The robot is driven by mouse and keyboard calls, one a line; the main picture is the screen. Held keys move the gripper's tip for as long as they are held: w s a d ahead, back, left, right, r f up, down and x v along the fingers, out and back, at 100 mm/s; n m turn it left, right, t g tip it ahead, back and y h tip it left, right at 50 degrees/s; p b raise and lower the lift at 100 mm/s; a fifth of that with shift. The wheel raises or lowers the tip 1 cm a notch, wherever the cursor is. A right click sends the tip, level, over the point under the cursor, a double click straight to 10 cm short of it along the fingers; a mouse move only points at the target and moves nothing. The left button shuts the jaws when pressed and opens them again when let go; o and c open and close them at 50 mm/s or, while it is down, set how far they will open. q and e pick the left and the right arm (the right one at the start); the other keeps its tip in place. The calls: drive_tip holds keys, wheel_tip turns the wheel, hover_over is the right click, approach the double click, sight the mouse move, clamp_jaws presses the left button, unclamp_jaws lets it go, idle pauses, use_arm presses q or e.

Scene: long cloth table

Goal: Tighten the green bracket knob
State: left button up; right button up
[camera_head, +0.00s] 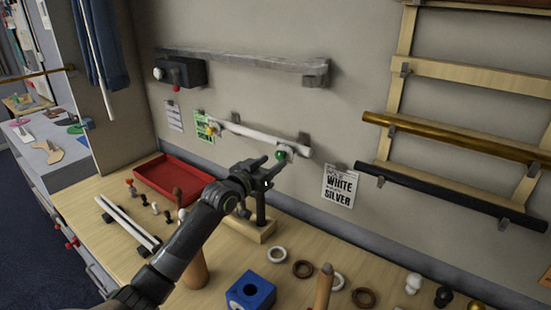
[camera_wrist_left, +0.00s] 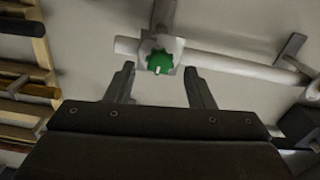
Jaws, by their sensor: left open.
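The green bracket knob (camera_head: 281,155) sits on a pale wall bracket at the right end of a white rail (camera_head: 249,134). In the left wrist view the ridged green knob (camera_wrist_left: 160,61) has a small white mark and lies ahead, roughly centred between my fingers. My left gripper (camera_head: 277,167) is open and empty just in front of the knob. Its two fingers (camera_wrist_left: 160,84) show apart in the left wrist view, with their tips just short of the knob; I see no contact. My right gripper is out of view.
A yellow knob (camera_head: 210,129) is at the rail's left end. A sign (camera_head: 339,186) hangs right of the green knob. Below are a red tray (camera_head: 172,178), a blue block (camera_head: 250,293) and several rings and pegs on the wooden worktop. Brass and black rails are at right.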

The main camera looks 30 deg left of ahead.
sight(282, 155)
use_arm(q)
drive_tip(key=shift+w+d+r, duration=0.1)
drive_tip(key=shift+w+r, duration=0.05)
drive_tip(key=shift+w, duration=0.65)
drive_tip(key=shift+w+d, duration=0.1)
drive_tip(key=shift+w, duration=0.45)
drive_tip(key=shift+s, duration=0.1)
drive_tip(key=shift+c, duration=0.4)
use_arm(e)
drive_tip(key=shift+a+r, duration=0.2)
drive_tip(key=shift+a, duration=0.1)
